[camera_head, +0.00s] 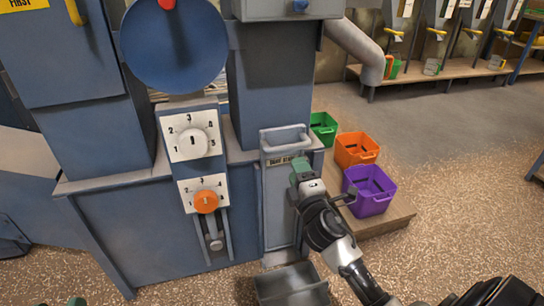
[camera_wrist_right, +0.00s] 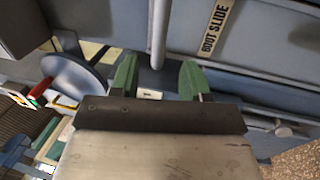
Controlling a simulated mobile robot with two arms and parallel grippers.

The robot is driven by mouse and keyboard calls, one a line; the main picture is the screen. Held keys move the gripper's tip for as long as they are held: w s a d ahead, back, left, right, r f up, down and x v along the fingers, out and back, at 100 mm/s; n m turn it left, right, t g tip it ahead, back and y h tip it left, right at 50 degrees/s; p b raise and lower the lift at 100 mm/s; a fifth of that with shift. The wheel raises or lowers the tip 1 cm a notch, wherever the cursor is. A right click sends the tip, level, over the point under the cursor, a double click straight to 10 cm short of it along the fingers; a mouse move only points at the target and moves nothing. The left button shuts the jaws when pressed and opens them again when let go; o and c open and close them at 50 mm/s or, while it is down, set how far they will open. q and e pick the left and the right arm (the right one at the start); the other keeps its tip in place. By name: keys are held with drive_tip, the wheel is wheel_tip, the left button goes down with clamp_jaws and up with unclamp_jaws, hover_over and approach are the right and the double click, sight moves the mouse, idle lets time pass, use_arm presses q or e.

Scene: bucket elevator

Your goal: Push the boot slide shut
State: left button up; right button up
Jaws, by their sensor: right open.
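The boot slide (camera_head: 278,205) is a tall grey plate on the front of the blue elevator casing, with a grey bar handle (camera_head: 284,132) at its top. Its label (camera_wrist_right: 215,28) reads BOOT SLIDE in the wrist view. My right gripper (camera_head: 298,168) is in front of the plate, just below the handle. In the wrist view its green fingers (camera_wrist_right: 157,82) are apart, and a grey bar (camera_wrist_right: 158,35) reaches down toward the gap between them. I cannot tell whether they touch it. Only a small green tip of my left gripper (camera_head: 76,301) shows at the bottom edge.
A white dial (camera_head: 191,138) and an orange knob (camera_head: 206,201) are left of the slide. A grey tray (camera_head: 291,285) lies below it. Green (camera_head: 323,128), orange (camera_head: 356,150) and purple (camera_head: 369,190) bins stand on a low wooden platform at right. Open floor lies beyond.

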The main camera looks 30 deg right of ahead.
sight(289, 150)
drive_tip(key=b+x, duration=0.1)
drive_tip(key=x, duration=0.8)
drive_tip(key=shift+w+d, duration=0.1)
drive_tip(key=shift+w, duration=0.15)
use_arm(q)
drive_tip(key=shift+s+d+r+t+h, duration=0.15)
drive_tip(key=shift+s+r+t, duration=0.2)
drive_tip(key=shift+r+t, duration=0.3)
drive_tip(key=shift+s+a+r+t+h, duration=0.1)
drive_tip(key=shift+s+r+t+h, duration=0.1)
drive_tip(key=shift+s+r+t, duration=0.25)
drive_tip(key=shift+s+d+r+t+h, duration=0.15)
drive_tip(key=shift+s+r+t, duration=0.1)
drive_tip(key=shift+r+t, duration=0.5)
use_arm(e)
drive_tip(key=shift+w+d+r, duration=0.15)
drive_tip(key=shift+w, duration=0.35)
use_arm(q)
drive_tip(key=shift+a+f, duration=0.1)
use_arm(e)
clamp_jaws()
